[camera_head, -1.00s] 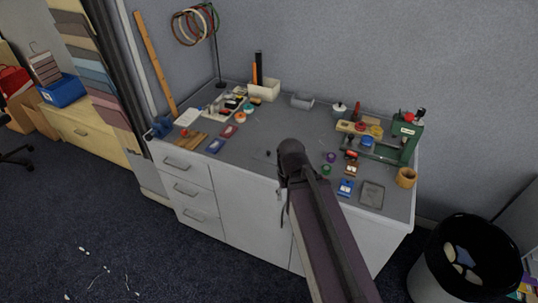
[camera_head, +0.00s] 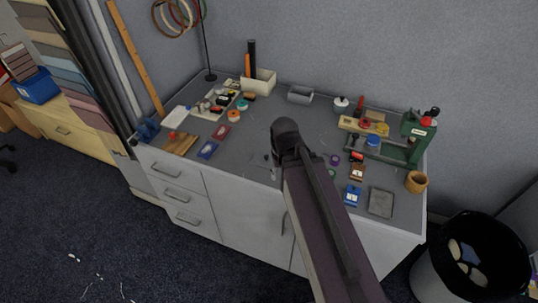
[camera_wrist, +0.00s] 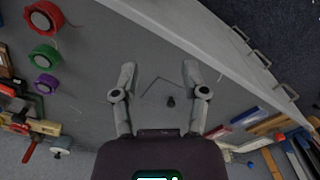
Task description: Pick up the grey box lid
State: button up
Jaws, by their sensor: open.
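A flat grey square piece (camera_head: 381,202), which looks like the grey box lid, lies on the table at the front right in the head view. A grey open box (camera_head: 299,95) stands at the back of the table near the wall. My gripper (camera_wrist: 158,72) is open and empty in the wrist view, above bare grey tabletop with a small dark knob-like item (camera_wrist: 171,101) between and below the fingers. The lid is not seen in the wrist view. In the head view my arm hides part of the table's middle.
Tape spools (camera_wrist: 46,82) lie left in the wrist view. A green tool stand (camera_head: 417,125) and wooden cup (camera_head: 417,181) stand near the lid on the right. A cream bin (camera_head: 259,82) stands at the back. A black waste bin (camera_head: 470,262) is on the floor.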

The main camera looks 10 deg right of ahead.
jog(key=shift+a, duration=0.35)
jog(key=shift+o, duration=0.8)
jog(key=shift+w+a+r, duration=0.15)
jog(key=shift+w+r, duration=0.05)
jog(key=shift+w, duration=0.35)
jog(key=w+r+n+p, duration=0.1)
jog(key=w+r+p, duration=0.1)
jog(key=w, duration=0.6)
jog(key=w+r+n+p, duration=0.1)
jog(key=w+r+p, duration=0.1)
jog(key=w, duration=0.5)
jog(key=shift+w+a+r+p, duration=0.15)
jog(key=shift+w+p, duration=0.2)
jog(key=shift+w, duration=0.05)
jog(key=b, duration=0.9)
send_over(267, 156)
jog(key=f, duration=0.8)
jog(key=shift+w+f, duration=0.3)
jog(key=shift+s+f+b, duration=0.2)
jog(key=shift+f+b, duration=2.2)
jog(key=shift+f, duration=0.2)
